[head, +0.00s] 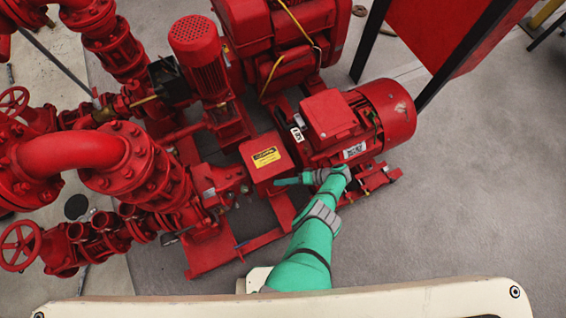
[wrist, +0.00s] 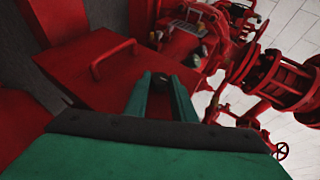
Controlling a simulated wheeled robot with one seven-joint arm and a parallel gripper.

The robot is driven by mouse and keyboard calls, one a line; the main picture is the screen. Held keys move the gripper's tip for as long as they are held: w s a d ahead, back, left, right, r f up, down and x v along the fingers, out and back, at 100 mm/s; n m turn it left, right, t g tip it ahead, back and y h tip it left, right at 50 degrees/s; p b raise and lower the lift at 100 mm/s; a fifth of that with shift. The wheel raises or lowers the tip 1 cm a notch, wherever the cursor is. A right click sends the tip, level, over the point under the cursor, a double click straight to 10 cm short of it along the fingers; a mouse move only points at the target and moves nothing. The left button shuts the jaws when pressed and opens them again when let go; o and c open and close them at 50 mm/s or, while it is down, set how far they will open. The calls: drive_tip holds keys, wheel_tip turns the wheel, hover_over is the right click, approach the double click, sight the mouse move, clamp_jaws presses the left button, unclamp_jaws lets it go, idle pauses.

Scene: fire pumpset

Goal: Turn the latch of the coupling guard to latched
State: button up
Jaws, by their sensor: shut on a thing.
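The coupling guard (head: 262,165) is a red box with a yellow label, between the pump and the red motor. In the wrist view its red face (wrist: 85,85) fills the left, with a bar handle on it. My gripper (head: 278,182) reaches from the right to the guard's near side. In the wrist view my green fingers (wrist: 163,80) are close together at the guard's edge, shut on a small dark piece between the tips, which appears to be the latch. The fingers hide most of it, so its turned position cannot be told.
The red motor (head: 385,115) stands right of the guard, close to my arm. Red pump piping and valves (head: 100,165) crowd the left. A red base frame (head: 240,245) runs below. Grey floor (head: 450,200) is open at the right.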

drive_tip(key=shift+s+f, duration=0.1)
drive_tip(key=shift+s, duration=0.05)
drive_tip(key=o, duration=1.1)
drive_tip(key=shift+c, duration=0.2)
drive_tip(key=v, duration=1.1)
